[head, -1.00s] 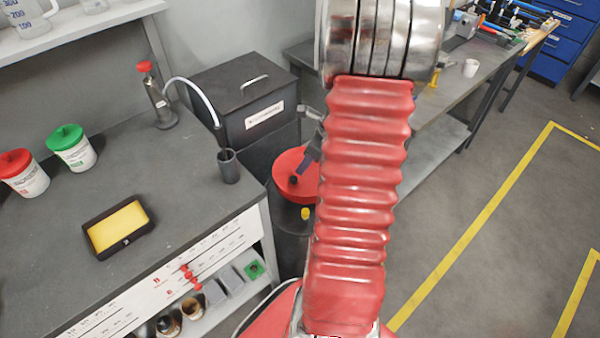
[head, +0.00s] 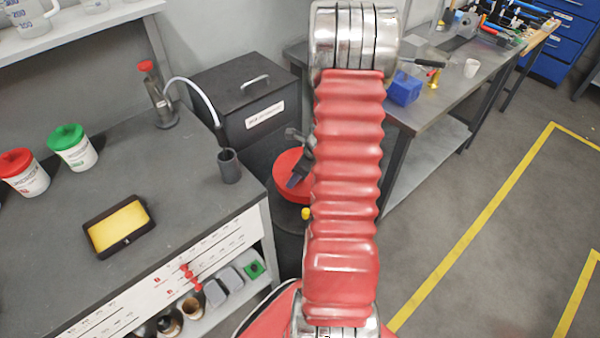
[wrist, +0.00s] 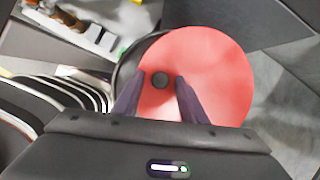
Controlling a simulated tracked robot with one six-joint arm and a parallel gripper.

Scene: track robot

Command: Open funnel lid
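The funnel lid is a round red disc (head: 287,170) on a dark container beside the bench, partly hidden by my arm in the head view. In the wrist view the lid (wrist: 225,75) fills the upper middle, and a small dark knob (wrist: 160,80) shows on it. My gripper (wrist: 158,84) is open over the lid, with its two dark fingers on either side of the knob. No grip on the knob shows; I cannot tell how far the fingertips are above the lid. In the head view my gripper (head: 299,178) covers the knob.
A black bin (head: 230,95) stands behind the lid. The grey bench (head: 180,190) on the left holds a yellow sponge tray (head: 118,227), red- and green-lidded tubs and a dark cup (head: 229,166). A second workbench (head: 440,100) stands at right. Floor at right is clear.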

